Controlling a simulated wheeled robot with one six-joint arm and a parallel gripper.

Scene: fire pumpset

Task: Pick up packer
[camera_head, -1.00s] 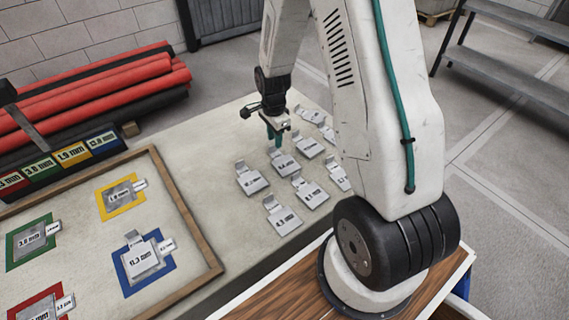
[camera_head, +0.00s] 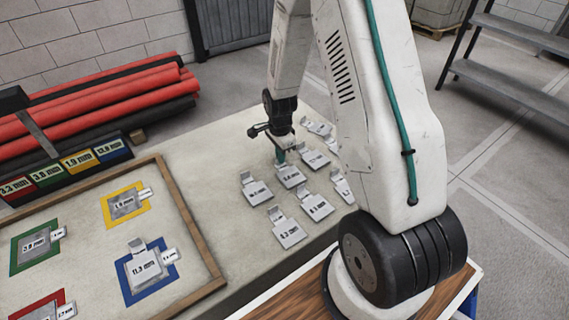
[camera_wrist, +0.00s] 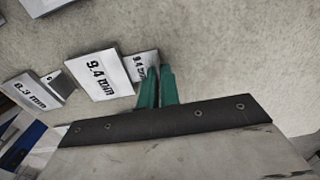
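Several grey packers with printed thickness labels and small raised tabs lie on the pale table. In the head view my gripper (camera_head: 280,158) points down at the tab end of one packer (camera_head: 291,176) in the middle of the group. The fingers are close together, with a narrow gap. The left finger overlaps the tab's edge; whether the tab is pinched between them is unclear.
Another packer (camera_wrist: 37,90) lies left of it in the wrist view. Other packers (camera_head: 287,233) lie close around in the head view. A wooden-framed board (camera_head: 183,208) with coloured squares holding packers is at the left. Red rolls (camera_head: 95,98) and coloured labelled boxes (camera_head: 76,162) stand behind.

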